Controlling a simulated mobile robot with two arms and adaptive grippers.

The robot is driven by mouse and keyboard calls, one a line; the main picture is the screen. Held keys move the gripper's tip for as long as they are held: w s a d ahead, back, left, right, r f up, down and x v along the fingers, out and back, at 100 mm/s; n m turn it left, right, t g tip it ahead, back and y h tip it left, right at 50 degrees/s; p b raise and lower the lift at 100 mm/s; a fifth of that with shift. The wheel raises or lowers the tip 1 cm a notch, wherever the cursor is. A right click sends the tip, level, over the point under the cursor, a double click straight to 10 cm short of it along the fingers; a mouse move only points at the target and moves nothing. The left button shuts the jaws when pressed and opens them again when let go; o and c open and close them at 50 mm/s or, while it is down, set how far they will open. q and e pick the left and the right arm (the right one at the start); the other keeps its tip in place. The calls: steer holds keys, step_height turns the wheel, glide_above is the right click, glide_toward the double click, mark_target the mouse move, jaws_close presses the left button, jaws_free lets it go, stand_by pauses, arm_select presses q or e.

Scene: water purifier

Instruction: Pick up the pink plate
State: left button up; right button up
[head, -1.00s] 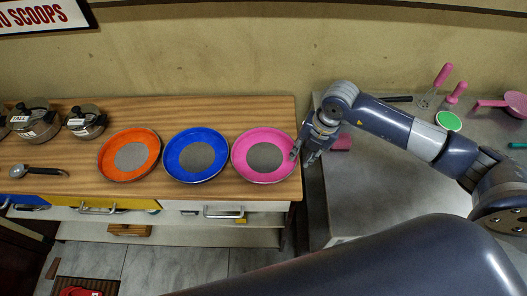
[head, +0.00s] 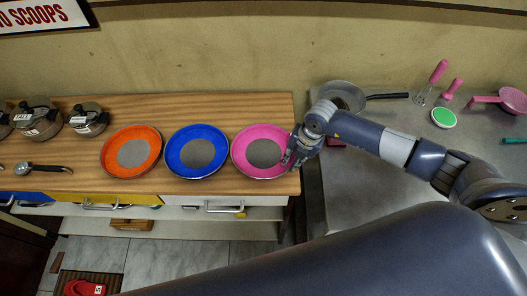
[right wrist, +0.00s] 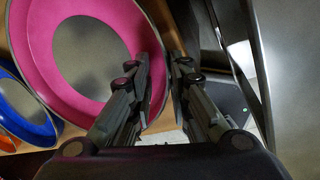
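The pink plate (head: 261,152) has a grey centre and lies on the wooden counter near its right end. It fills the upper left of the right wrist view (right wrist: 72,82). My right gripper (head: 288,163) is at the plate's right edge. In the right wrist view the two dark fingers (right wrist: 163,75) stand on either side of the rim, one over the inside and one outside, with a gap between them. Whether either finger touches the rim cannot be made out. My left gripper is not in view.
A blue plate (head: 196,153) and an orange plate (head: 131,152) lie to the left. Lidded pots (head: 87,119) stand farther left. A grey metal table (head: 365,200) is to the right, with a pan (head: 342,94) and pink utensils at its back.

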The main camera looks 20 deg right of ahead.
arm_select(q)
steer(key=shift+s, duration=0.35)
arm_select(e)
jaws_close()
